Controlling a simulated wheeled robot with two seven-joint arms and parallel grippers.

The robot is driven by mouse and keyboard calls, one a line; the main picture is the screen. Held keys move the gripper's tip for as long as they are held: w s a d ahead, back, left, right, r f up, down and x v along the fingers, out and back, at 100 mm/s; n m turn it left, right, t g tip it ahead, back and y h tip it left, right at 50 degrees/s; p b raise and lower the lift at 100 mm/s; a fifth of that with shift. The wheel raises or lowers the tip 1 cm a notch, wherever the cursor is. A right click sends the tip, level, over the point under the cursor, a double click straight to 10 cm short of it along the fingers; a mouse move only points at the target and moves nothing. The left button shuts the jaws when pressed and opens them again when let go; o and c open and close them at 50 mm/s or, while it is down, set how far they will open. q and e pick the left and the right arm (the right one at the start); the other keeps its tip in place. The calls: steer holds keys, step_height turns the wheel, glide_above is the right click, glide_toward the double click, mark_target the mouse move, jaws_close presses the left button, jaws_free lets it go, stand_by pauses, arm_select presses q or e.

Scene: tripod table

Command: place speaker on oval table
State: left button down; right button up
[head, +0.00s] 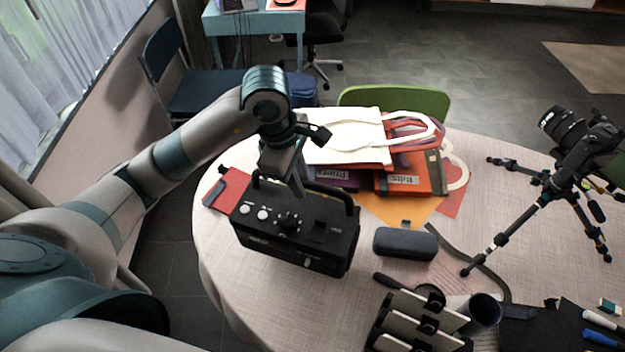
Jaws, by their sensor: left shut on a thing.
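The speaker (296,238) is a black box with knobs on its top and a handle along its far side. It is at the left part of the oval table (215,262), over the pale tabletop. I cannot tell whether its underside touches the table. My left gripper (297,186) points down at the speaker's top and is shut on the speaker, at or near its handle. The fingertips are partly hidden by the gripper itself. My right gripper is not in view.
A dark case (405,243) lies right of the speaker, and a red notebook (228,189) lies left of it. Bags and folders (345,150) fill the back. A camera on a tripod (545,190) stands right. A phone-holder-like device (420,322) stands in front.

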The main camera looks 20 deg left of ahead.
arm_select(q)
steer(key=shift+w+a+f+p, duration=0.15)
steer(key=shift+w+a+f, duration=0.1)
steer(key=shift+a, duration=0.3)
steer(key=shift+w+a+f+p, duration=0.15)
steer(key=shift+a+f, duration=0.1)
steer(key=shift+a, duration=0.25)
steer(key=shift+f, duration=0.15)
steer(key=shift+f+p, duration=0.9)
steer(key=shift+f, duration=0.9)
steer(key=shift+s+f, duration=0.1)
steer(key=shift+s, duration=0.05)
steer(key=c, duration=1.7)
jaws_free()
steer(key=shift+f, duration=0.2)
